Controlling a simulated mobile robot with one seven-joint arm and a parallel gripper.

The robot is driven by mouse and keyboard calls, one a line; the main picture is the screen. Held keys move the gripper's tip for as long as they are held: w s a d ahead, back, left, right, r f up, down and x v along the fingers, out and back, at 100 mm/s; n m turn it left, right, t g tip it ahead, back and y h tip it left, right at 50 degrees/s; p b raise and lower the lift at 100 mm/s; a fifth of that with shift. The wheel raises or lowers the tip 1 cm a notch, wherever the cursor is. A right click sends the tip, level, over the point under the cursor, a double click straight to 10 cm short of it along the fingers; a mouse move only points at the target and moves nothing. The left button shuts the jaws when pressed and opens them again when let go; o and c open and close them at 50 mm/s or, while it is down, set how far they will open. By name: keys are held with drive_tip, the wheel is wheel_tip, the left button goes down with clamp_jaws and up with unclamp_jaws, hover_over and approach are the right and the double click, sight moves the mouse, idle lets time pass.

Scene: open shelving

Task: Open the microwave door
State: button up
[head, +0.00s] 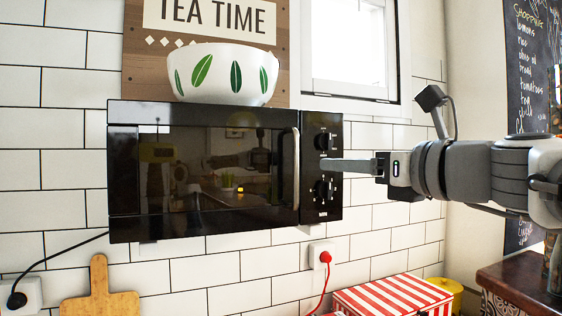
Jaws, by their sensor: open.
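The black microwave (220,170) is in the middle of the head view against the white tiled wall, with its dark glass door shut. The door's silver vertical handle (296,168) is on the door's right side. The control panel (322,195) with knobs lies right of the handle. My gripper (325,165) reaches in from the right, its fingers level with the panel and pointing left toward the handle. It looks empty, and it is open. A gap or contact between fingertips and handle cannot be judged from this view.
A white bowl with green leaves (226,74) stands on the microwave. Below are a wooden board (100,292), a red plug in a socket (324,257) and a red-striped box (393,296). A dark wooden surface (525,280) is at lower right. The space before the door looks clear.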

sight(298, 163)
drive_tip(key=p+x, duration=0.1)
drive_tip(key=x, duration=1.1)
drive_tip(key=shift+w+a, duration=0.2)
drive_tip(key=shift+w, duration=0.05)
clamp_jaws()
idle(0.8)
